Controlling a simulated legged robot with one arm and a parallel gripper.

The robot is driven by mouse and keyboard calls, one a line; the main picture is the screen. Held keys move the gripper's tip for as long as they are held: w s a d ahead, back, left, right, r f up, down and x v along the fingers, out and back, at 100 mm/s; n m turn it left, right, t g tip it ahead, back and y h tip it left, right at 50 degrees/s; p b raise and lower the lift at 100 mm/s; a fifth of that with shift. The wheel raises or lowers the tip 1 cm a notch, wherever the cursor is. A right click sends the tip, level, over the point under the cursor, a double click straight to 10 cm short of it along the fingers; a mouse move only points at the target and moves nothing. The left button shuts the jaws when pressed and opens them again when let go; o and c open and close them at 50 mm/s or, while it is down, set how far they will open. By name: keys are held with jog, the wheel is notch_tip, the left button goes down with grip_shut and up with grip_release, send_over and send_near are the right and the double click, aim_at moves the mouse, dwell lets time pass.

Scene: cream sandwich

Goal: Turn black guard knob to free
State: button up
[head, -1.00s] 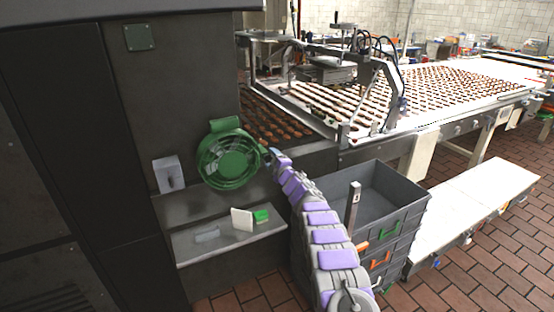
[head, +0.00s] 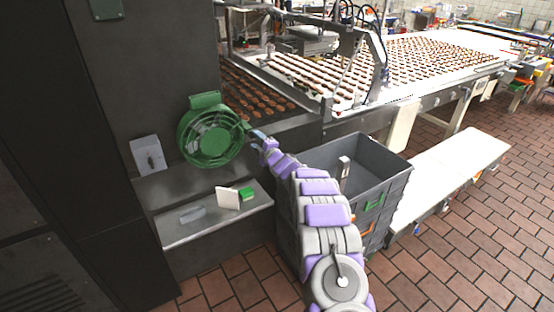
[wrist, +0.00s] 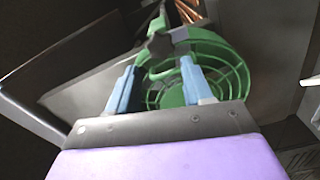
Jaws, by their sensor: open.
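A green round fan guard (head: 210,134) is mounted on the dark machine wall, and it also shows in the wrist view (wrist: 236,66). A black star-shaped knob (wrist: 160,46) sits at the guard's near edge in the wrist view. My gripper (wrist: 158,82) is open, with one blue finger on each side of the empty gap. The knob appears just beyond the fingertips, roughly in line with the gap; I cannot tell whether they touch. In the head view my gripper (head: 257,138) is at the right edge of the guard, where the knob is too small to make out.
Below the guard is a metal shelf (head: 175,232) with a white block (head: 227,198) and a green block (head: 246,194). A grey switch plate (head: 148,155) is to the left. A conveyor (head: 420,62) carries several biscuits behind.

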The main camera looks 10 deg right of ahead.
jog(key=d+p+v, duration=0.1)
jog(key=v, duration=1.4)
jog(key=shift+w+d+r, duration=0.2)
jog(key=shift+w+d, duration=0.05)
jog(key=shift+w, duration=0.05)
jog(key=shift+a, duration=0.25)
